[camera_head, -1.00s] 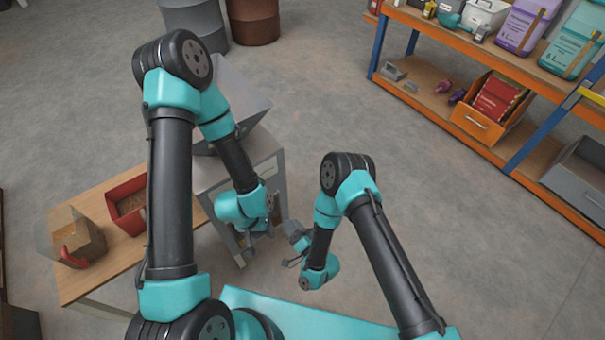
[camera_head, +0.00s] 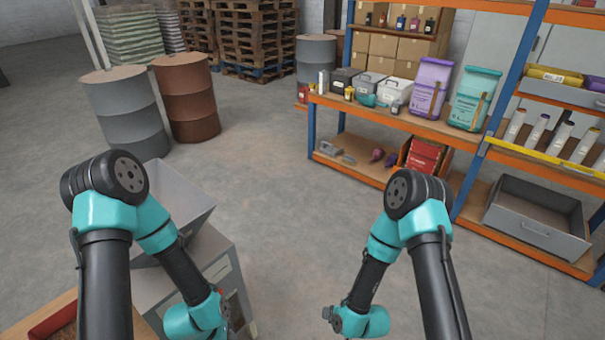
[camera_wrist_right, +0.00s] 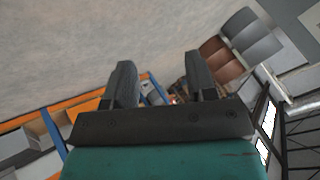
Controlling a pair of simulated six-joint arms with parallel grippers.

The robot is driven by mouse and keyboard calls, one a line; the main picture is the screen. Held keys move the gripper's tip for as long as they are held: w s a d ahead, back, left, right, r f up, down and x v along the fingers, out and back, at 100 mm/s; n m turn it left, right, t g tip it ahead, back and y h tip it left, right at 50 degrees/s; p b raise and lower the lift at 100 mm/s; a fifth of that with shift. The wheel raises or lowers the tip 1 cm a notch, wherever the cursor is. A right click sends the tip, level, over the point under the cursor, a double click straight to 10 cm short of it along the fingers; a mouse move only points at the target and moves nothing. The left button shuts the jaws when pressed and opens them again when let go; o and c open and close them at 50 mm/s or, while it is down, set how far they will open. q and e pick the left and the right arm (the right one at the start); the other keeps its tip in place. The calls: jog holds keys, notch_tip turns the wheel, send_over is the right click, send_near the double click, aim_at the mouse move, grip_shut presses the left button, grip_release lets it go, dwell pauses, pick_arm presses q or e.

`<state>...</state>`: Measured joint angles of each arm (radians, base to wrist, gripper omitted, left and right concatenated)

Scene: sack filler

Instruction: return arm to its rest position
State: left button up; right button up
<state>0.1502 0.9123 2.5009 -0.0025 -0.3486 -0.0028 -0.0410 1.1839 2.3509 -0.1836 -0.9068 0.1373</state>
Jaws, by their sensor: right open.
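My right arm stands bent in the head view, with its right gripper (camera_head: 330,314) low in the middle, over the floor. The right wrist view shows the right gripper's two dark fingers (camera_wrist_right: 160,82) spread apart with nothing between them. My left arm is bent at the left of the head view, its forearm angled down beside the grey hopper. The left gripper's fingers are cut off or hidden at the bottom edge by the wrist, so they do not show.
A grey hopper (camera_head: 178,205) on a grey cabinet (camera_head: 215,262) stands close to my left arm. A red bin (camera_head: 52,325) is at bottom left. Drums (camera_head: 187,95) stand behind. Orange-and-blue shelving (camera_head: 400,118) is at the right. The floor (camera_head: 290,185) between is clear.

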jog(key=s+d+r+m+g+h, duration=0.1)
jog(key=s+d+r+g, duration=0.4)
jog(key=s+d, duration=0.6)
jog(key=shift+d+h, duration=0.4)
jog(key=shift+d, duration=0.15)
jog(key=shift+w+a, duration=0.1)
dwell(0.4)
